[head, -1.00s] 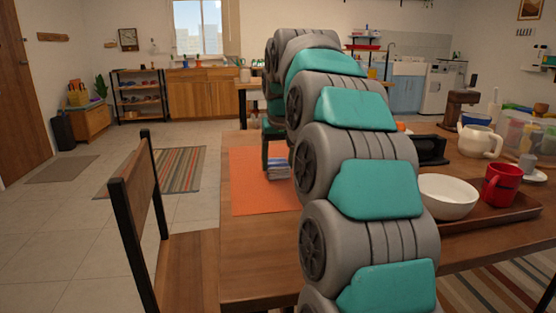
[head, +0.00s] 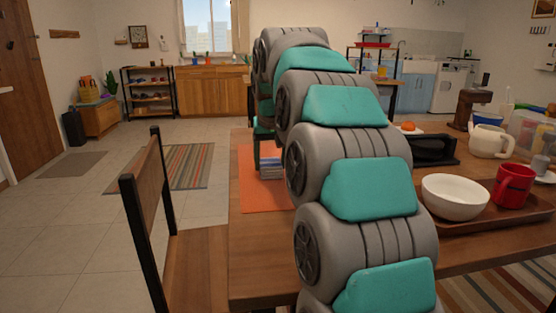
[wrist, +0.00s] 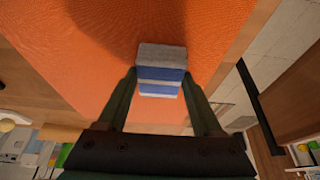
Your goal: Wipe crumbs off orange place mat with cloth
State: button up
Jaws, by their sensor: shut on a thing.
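The orange place mat (head: 262,200) lies flat on the wooden table; my arm hides its right part in the head view. In the wrist view the mat (wrist: 85,45) fills much of the picture, and no crumbs can be made out on it. My gripper (wrist: 160,78) is shut on a folded cloth (wrist: 162,55) with grey, blue and white bands.
A wooden chair (head: 150,200) stands at the table's left side. To the right are a white bowl (head: 455,197) and red mug (head: 514,186) on a wooden tray (head: 480,222), a cream teapot (head: 490,141) and a black holder (head: 430,149). The near left table surface (head: 260,260) is bare.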

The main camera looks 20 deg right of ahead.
jog(key=shift+f, duration=0.15)
jog(key=shift+s+d+f, duration=0.1)
jog(key=shift+s+d, duration=0.1)
jog(key=shift+d, duration=0.45)
jog(key=shift+s+d+f, duration=0.1)
jog(key=shift+s+d, duration=0.1)
jog(key=shift+d, duration=0.45)
jog(key=shift+s+d+f, duration=0.1)
jog(key=shift+s+d, duration=0.1)
jog(key=shift+d, duration=0.45)
jog(key=shift+r+p, duration=2.05)
jog(key=shift+r, duration=1.15)
notch_tip(320, 180, up, 3)
jog(key=shift+f+p, duration=0.1)
jog(key=shift+p, duration=0.9)
